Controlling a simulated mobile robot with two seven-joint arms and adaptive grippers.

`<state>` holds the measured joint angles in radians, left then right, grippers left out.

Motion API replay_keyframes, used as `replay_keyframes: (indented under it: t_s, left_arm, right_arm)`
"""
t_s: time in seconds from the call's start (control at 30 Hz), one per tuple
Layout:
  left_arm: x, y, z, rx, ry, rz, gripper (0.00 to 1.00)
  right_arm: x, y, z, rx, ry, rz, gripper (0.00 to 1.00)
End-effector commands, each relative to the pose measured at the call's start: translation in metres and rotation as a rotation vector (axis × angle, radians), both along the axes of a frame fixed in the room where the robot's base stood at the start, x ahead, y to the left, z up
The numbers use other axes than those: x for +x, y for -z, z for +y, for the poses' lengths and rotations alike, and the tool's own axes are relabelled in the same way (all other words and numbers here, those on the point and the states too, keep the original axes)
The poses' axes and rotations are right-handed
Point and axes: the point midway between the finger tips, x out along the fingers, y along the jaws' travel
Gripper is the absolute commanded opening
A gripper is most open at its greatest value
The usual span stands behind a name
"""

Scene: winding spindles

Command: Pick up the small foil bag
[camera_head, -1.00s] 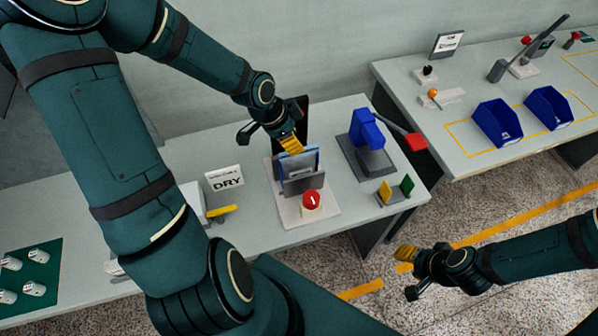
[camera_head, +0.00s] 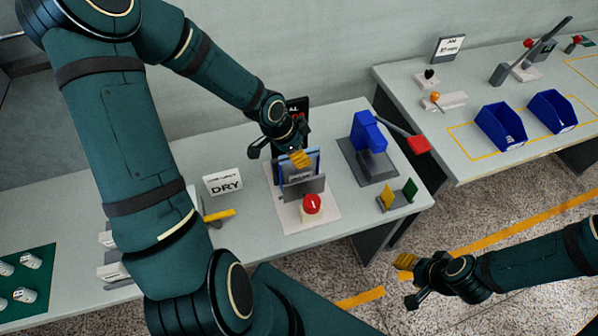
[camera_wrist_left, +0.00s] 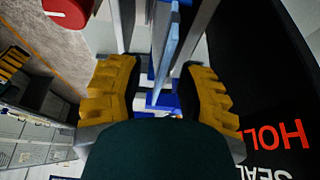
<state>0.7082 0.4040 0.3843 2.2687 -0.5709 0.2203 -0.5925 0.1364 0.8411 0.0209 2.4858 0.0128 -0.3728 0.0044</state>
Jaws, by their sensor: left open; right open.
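A thin upright piece with a blue edge and grey face (camera_head: 313,165), perhaps the small foil bag, stands in the grey sealing device (camera_head: 303,187) on the bench. In the left wrist view a thin blue-edged sheet (camera_wrist_left: 169,45) stands between my left fingers; I cannot tell whether it is the bag itself. My left gripper (camera_head: 300,158) is at the top of the device, its yellow fingers open on either side of the sheet (camera_wrist_left: 160,95). My right gripper (camera_head: 406,263) is open and empty, away from the bench over the floor.
A red button (camera_head: 312,204) is at the device's front and a black sign (camera_head: 297,108) behind it. A blue press with a red-ended lever (camera_head: 368,132) stands to the right. A DRY sign (camera_head: 223,184) and yellow-handled tool (camera_head: 220,214) are left. Blue bins (camera_head: 500,127) are on the far bench.

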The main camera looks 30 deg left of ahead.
Motion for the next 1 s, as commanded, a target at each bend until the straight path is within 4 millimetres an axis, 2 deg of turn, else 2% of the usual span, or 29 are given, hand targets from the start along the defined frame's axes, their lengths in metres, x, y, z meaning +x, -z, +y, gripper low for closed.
replay_keyframes:
  t_s: [0.6,0.63,0.73,0.77,1.0]
  left_arm:
    - [-0.0002,0.0048,-0.0001,0.000,0.000,0.000,0.37]
    - [-0.0002,0.0048,-0.0001,-0.001,0.000,0.001,0.40]
    - [-0.0002,0.0048,-0.0001,0.000,0.000,0.000,0.05]
    - [-0.0002,0.0048,-0.0001,0.000,0.000,0.000,0.00]
    - [-0.0002,0.0049,-0.0001,-0.001,0.000,0.001,0.00]
  right_arm:
    - [-0.0001,0.0026,0.0000,0.000,0.000,0.000,0.47]
    - [-0.0001,0.0026,0.0000,0.000,0.000,0.000,0.47]
    - [-0.0001,0.0026,0.0000,0.000,0.000,0.000,0.47]
    - [-0.0001,0.0026,0.0000,0.000,0.000,0.000,0.47]
    - [-0.0001,0.0026,0.0000,0.000,0.000,0.000,0.47]
